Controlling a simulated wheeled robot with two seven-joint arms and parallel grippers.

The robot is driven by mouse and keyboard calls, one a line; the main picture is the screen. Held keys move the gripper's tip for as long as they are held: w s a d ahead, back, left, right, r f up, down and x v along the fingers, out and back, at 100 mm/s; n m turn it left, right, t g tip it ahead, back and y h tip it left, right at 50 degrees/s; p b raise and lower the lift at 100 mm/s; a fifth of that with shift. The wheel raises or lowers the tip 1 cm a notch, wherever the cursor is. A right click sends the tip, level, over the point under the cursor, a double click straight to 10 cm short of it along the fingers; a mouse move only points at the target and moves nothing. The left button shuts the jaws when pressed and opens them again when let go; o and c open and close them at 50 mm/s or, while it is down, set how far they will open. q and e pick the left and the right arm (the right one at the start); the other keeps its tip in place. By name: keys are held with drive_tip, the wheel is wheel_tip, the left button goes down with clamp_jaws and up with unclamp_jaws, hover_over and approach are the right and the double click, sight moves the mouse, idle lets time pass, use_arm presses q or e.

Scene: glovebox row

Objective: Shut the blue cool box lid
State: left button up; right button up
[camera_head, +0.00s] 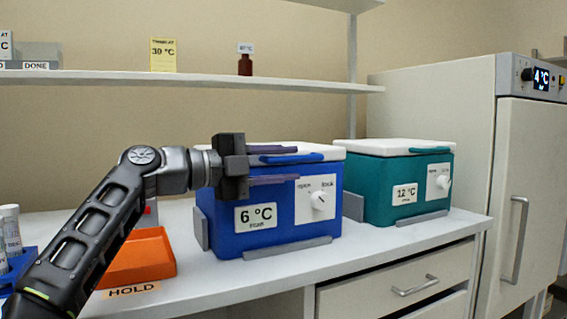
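The blue cool box (272,222) stands on the counter with a "6 °C" label and a white dial (319,201) marked "open" and "lock" on its front. Its white lid (318,149) lies flat across the top, with a blue handle (292,158) along the front edge. I cannot tell whether it is fully seated. My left gripper (298,165) is at the box front, its two purple fingers spread apart, one above and one below the handle's level. It hides the box's upper left front. My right gripper is not in view.
A teal cool box (377,208) with a "12 °C" label stands to the right, its lid down. An orange tray (138,260) and a blue rack with tubes (14,240) are at the left. A shelf (200,79) runs above, and a white cabinet (533,190) stands at the far right.

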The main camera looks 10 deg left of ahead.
use_arm(q)
drive_tip(key=shift+s+r, duration=0.1)
drive_tip(key=b+v, duration=0.1)
drive_tip(key=v, duration=0.6)
drive_tip(key=shift+s+a+b, duration=0.2)
drive_tip(key=shift+a+b, duration=0.15)
